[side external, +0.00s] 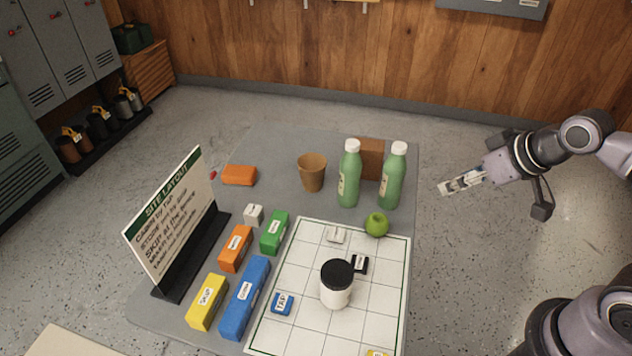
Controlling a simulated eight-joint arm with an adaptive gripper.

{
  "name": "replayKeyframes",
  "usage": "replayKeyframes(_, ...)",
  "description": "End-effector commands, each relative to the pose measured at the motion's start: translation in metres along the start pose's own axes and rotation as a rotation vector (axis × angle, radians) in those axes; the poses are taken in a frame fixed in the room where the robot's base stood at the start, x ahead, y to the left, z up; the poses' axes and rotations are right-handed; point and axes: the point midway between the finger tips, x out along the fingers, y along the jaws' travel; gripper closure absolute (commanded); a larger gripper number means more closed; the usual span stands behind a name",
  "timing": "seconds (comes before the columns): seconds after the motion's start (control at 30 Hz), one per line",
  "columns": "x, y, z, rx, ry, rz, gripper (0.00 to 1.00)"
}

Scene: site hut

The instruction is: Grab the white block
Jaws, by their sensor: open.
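A small white block (254,216) stands on the grey table, left of the green block and in front of the orange block at the back. A second small white piece (336,235) lies on the gridded white board near its far edge. Both appear uncovered, with a dark mark on top. My gripper (446,188) is open and empty, in the air off the right side of the table, pointing left. It is well apart from both white pieces.
A site layout sign (172,222) stands at the left. Two green bottles (349,175), a brown cup (312,172) and a brown box (370,158) stand at the back. Coloured blocks (244,298) lie left.

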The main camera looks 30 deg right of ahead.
Motion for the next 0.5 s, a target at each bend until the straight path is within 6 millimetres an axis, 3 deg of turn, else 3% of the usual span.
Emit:
replayKeyframes(0.23, 0.001, -0.007, -0.016, -0.027, -0.01, -0.015, 0.51)
replayKeyframes(0.5, 0.018, -0.038, -0.08, -0.142, -0.053, -0.078, 0.51)
